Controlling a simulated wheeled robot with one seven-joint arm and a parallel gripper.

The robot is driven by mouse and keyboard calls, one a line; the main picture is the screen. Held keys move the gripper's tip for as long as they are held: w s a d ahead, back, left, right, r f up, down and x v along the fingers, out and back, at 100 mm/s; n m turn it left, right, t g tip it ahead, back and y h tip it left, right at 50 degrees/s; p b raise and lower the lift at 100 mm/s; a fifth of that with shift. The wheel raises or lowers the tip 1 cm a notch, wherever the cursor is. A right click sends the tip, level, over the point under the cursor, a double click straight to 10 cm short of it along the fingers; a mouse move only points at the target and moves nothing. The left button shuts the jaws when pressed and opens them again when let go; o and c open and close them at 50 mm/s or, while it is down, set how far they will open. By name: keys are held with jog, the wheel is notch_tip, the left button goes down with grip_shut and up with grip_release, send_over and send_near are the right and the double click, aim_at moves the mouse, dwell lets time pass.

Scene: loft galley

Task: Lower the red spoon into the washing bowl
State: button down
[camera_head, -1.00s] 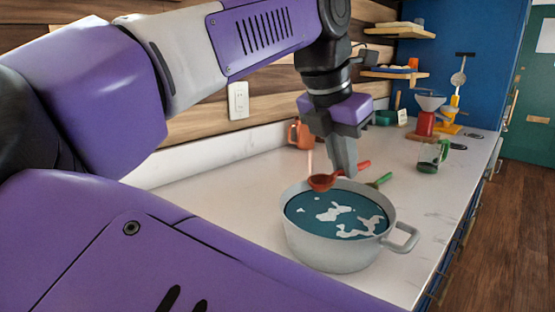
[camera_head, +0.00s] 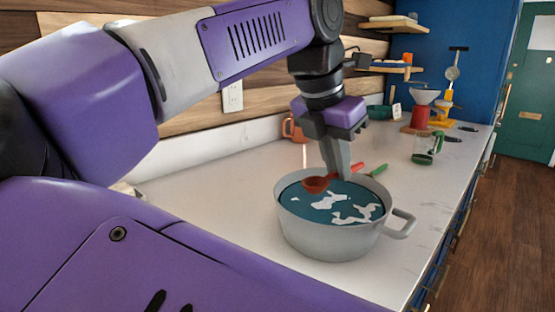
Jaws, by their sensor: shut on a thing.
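The washing bowl (camera_head: 325,238) is a pale grey round pot with a side handle, standing on the counter. It holds blue-green water with white foam patches. The red spoon (camera_head: 316,184) is held by my gripper (camera_head: 340,172), which is shut on it. The spoon's round head is over the left back part of the bowl, close to the water. Its handle end shows to the right of the fingers, near the back rim. Whether the spoon touches the water I cannot tell. A green-handled thing (camera_head: 377,171) shows at the bowl's back right rim.
The white counter (camera_head: 220,190) is clear left of the bowl. An orange mug (camera_head: 292,130) stands behind by the wall. A green-based glass jar (camera_head: 424,150), a red grinder (camera_head: 420,115) and a yellow stand (camera_head: 443,112) are at the back right.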

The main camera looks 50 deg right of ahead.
aim_at(332, 173)
jog(key=shift+f+b, duration=1.75)
jog(key=shift+f, duration=0.65)
jog(key=c, duration=1.4)
grip_release()
jog(key=shift+o, duration=0.2)
jog(key=shift+r, duration=0.1)
jog(key=shift+p+v, duration=1)
jog(key=shift+v, duration=2.85)
